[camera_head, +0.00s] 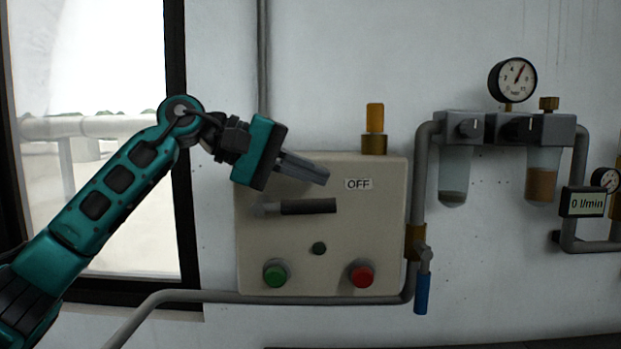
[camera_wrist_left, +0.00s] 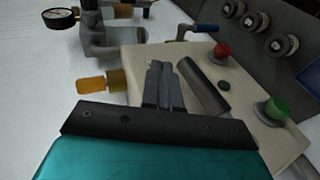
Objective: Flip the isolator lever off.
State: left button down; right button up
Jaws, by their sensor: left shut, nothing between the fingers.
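The isolator lever (camera_head: 308,207) has a dark handle lying roughly horizontal, with its grey pivot at the left, on the front of a beige box (camera_head: 290,245). A white OFF label (camera_head: 358,184) sits above and right of the handle's free end. My left gripper (camera_head: 323,177) is shut and empty. In the head view its fingers appear just above the handle, pointing right. In the left wrist view the lever (camera_wrist_left: 204,88) lies beside the shut fingers (camera_wrist_left: 165,68), with a visible gap. My right gripper is in neither view.
The box also carries a green button (camera_head: 276,273), a red button (camera_head: 362,274) and a small dark knob (camera_head: 319,248). An amber beacon (camera_head: 375,118) stands on top. A pipe with a blue-handled valve (camera_head: 422,290) runs close by the box's right side.

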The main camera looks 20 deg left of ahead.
pick_arm(q)
notch_tip(320, 180, up, 11)
jog(key=s, duration=0.2)
jog(key=shift+s+r, duration=0.15)
jog(key=shift+r, duration=0.05)
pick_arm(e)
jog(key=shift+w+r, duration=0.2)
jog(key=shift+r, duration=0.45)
